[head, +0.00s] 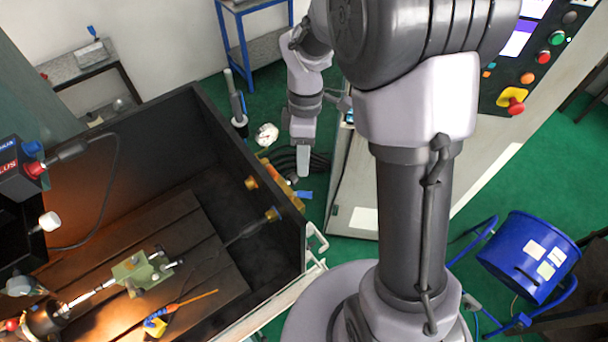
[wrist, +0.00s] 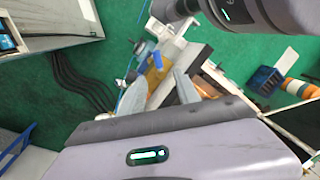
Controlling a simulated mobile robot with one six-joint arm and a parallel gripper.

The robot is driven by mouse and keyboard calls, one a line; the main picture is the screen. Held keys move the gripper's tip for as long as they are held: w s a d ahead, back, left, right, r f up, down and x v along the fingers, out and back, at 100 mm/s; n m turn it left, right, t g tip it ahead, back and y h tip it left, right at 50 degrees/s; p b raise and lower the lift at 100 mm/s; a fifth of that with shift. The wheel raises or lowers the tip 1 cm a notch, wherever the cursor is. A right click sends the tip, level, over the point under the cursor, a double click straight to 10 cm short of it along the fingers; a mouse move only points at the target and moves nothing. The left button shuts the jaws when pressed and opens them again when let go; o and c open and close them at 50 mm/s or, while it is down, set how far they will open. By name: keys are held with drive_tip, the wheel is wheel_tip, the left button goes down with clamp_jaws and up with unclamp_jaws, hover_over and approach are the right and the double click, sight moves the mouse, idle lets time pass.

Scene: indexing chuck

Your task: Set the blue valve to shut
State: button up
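The blue valve's short blue handle (head: 304,194) shows in the head view, sticking out to the right of a brass-yellow body (head: 287,182) just outside the dark machine tray's back right wall. In the wrist view the blue handle (wrist: 157,60) stands against the yellow body (wrist: 154,80), just beyond my fingertips. My gripper (head: 303,172) points down close above the valve in the head view. In the wrist view my gripper (wrist: 159,78) has its two fingers apart, with nothing held between them. The valve's lower part is partly hidden by the fingers.
The dark tray wall (head: 215,135) stands left of the valve. Black hoses (head: 290,158) lie behind it, also in the wrist view (wrist: 80,80). A control cabinet (head: 355,190) stands to the right, and a blue drum (head: 528,257) farther right. Green floor (head: 318,205) shows between.

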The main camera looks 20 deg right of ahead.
sight(305, 192)
drive_tip(key=f, duration=0.3)
drive_tip(key=s+f, duration=0.1)
drive_tip(key=f, duration=0.6)
drive_tip(key=shift+s+a+f, duration=0.2)
drive_tip(key=shift+s+f, duration=0.15)
drive_tip(key=shift+d+f, duration=0.1)
clamp_jaws()
